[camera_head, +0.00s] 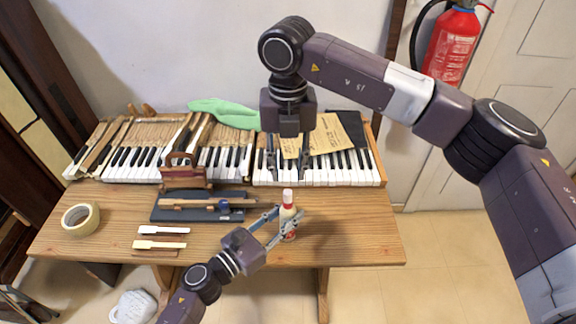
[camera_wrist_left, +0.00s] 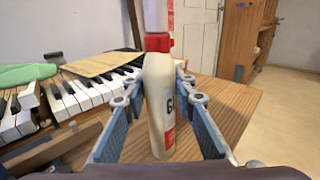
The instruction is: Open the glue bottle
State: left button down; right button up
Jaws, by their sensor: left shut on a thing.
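The glue bottle (camera_head: 289,212) is cream with a red collar and a pale top, upright near the table's front edge. In the left wrist view, the glue bottle (camera_wrist_left: 156,90) stands between the fingers, with the red collar (camera_wrist_left: 157,42) and pale top (camera_wrist_left: 155,15) above them. My left gripper (camera_head: 284,228) is shut on the bottle's body; I cannot tell whether its base touches the table. My right gripper (camera_head: 287,172) hangs above the keys, just behind and above the bottle. Its fingers point down, apart and empty.
A wooden table (camera_head: 350,225) holds rows of piano keys (camera_head: 335,168), a dark tray (camera_head: 172,213) with a wooden piece, a tape roll (camera_head: 81,218), loose keys (camera_head: 160,244), a brown paper (camera_head: 325,138) and a green cloth (camera_head: 225,112). The tabletop right of the bottle is clear.

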aim_at(288, 192)
jog(key=m, duration=0.9)
jog(key=shift+f+m, duration=0.1)
jog(key=shift+m, duration=0.2)
jog(key=shift+f, duration=3.95)
grip_shut()
